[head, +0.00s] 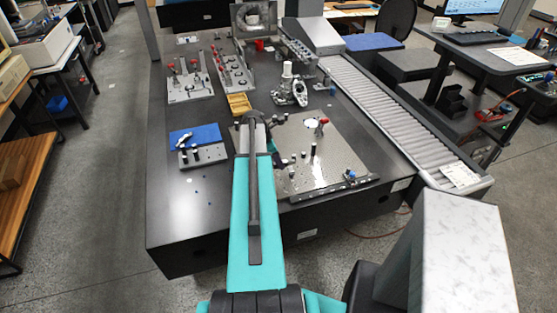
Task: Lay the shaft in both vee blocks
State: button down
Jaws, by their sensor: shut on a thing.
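My teal arm reaches forward from the bottom middle over the dark table, and my gripper is hidden behind it. A grey perforated plate (335,165) lies on the table just right of the arm. Small dark posts and blocks stand on it, including a taller dark post (313,150). I cannot tell which of these, if any, are the vee blocks. I cannot make out the shaft; it may be hidden by the arm.
A red-topped clamp (322,124) stands on the plate. A yellow tray (239,104) and a white-and-grey instrument (288,85) stand beyond. A blue mat (195,136) lies left. A roller conveyor (390,110) runs along the right. The table's front left is mostly clear.

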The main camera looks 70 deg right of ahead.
jog(key=shift+f+b, duration=0.8)
jog(key=shift+f, duration=0.6)
jog(key=shift+p, duration=0.45)
dwell(1.0)
jog(key=shift+f+b, duration=0.4)
jog(key=shift+f, duration=0.5)
dwell(1.0)
jog(key=c, duration=1.4)
grip_release()
jog(key=shift+b+v, duration=1.85)
jog(key=shift+v, duration=5.05)
